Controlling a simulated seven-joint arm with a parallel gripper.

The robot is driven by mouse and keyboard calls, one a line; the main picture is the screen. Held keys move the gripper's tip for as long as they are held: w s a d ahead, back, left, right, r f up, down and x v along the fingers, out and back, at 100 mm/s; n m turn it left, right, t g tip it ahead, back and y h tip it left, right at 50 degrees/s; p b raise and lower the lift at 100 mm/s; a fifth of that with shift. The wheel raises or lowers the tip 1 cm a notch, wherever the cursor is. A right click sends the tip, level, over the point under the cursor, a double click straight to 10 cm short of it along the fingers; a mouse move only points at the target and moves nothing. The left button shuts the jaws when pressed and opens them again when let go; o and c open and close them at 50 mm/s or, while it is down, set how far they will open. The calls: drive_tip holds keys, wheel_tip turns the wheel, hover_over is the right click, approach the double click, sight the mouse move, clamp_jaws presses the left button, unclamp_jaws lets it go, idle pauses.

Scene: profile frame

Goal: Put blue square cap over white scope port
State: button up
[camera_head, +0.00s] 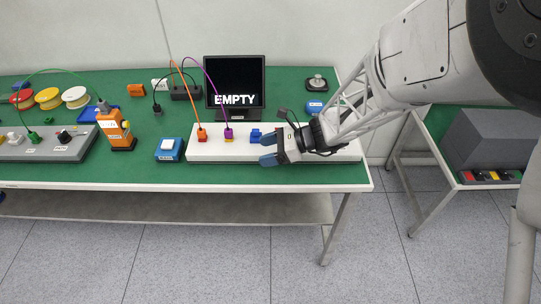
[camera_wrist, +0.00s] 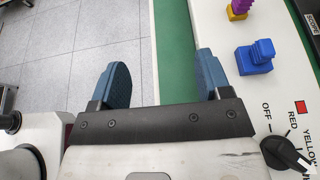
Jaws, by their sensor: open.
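A blue square piece (camera_head: 255,135), seemingly the blue cap, stands upright on the white panel box (camera_head: 215,150), right of the purple plug. In the wrist view this blue piece (camera_wrist: 254,62) has a wider square base and a narrower ridged top. My gripper (camera_head: 268,150) is at the panel's front edge, just right of and in front of the blue piece. In the wrist view my gripper (camera_wrist: 162,75) is open with nothing between its blue fingers. The right finger is apart from the blue piece. I cannot make out a white scope port for certain.
Orange (camera_head: 202,135) and purple (camera_head: 228,132) plugs with cables rise from the panel. A rotary knob (camera_wrist: 287,153) is near my gripper. A monitor (camera_head: 235,78) reading EMPTY stands behind. An orange meter (camera_head: 117,130) and blue button box (camera_head: 168,150) stand left.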

drive_tip(key=shift+s+d+r, duration=0.1)
drive_tip(key=shift+s+d, duration=0.15)
drive_tip(key=shift+s, duration=0.4)
drive_tip(key=shift+s+d+r, duration=0.1)
drive_tip(key=shift+s+d, duration=0.1)
drive_tip(key=shift+s, duration=0.45)
drive_tip(key=s+d+r+n+t+h, duration=0.2)
drive_tip(key=s+d+r+n+h, duration=1.1)
drive_tip(key=s+d+r+n, duration=0.4)
wheel_tip(320, 180, up, 3)
drive_tip(key=shift+s+d+r+n+t+h, duration=0.15)
drive_tip(key=shift+s+d+n+t+h, duration=0.2)
drive_tip(key=shift+s+d, duration=0.65)
drive_tip(key=shift+s+a, duration=0.2)
drive_tip(key=shift+a, duration=0.05)
idle(0.4)
